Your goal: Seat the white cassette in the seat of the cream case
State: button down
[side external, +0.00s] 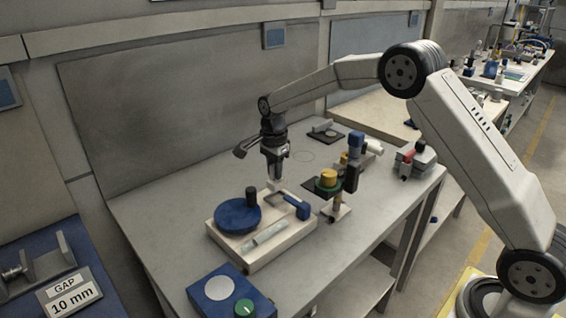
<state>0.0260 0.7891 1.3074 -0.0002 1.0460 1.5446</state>
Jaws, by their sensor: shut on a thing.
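The cream case (232,262) sits on the grey table. On it are a blue round part with a dark knob (238,216), a blue-ended part over a dark recess (298,205) and a pale grey bar (265,235). My gripper (275,173) points down just behind the case's back edge. It is shut on a small pale piece, which looks like the white cassette (275,185). Only its lower part shows below the jaws. I cannot tell whether it touches the case. Which recess is the seat is not clear from this view.
Right of the case stands a post with a green and yellow top (328,181) and a blue-black upright part (354,160). A blue box with a green knob (222,293) is in front. A dark plate (325,133) lies behind.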

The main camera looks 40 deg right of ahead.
aim_at(275, 182)
jog(key=shift+f, duration=0.6)
jog(key=shift+f, duration=0.35)
jog(key=shift+f, duration=1.2)
dwell(1.8)
jog(key=shift+c, duration=2.2)
grip_release()
jog(key=shift+r, duration=0.15)
jog(key=shift+r, duration=3.75)
jog(key=shift+r, duration=0.1)
jog(key=shift+r, duration=2.15)
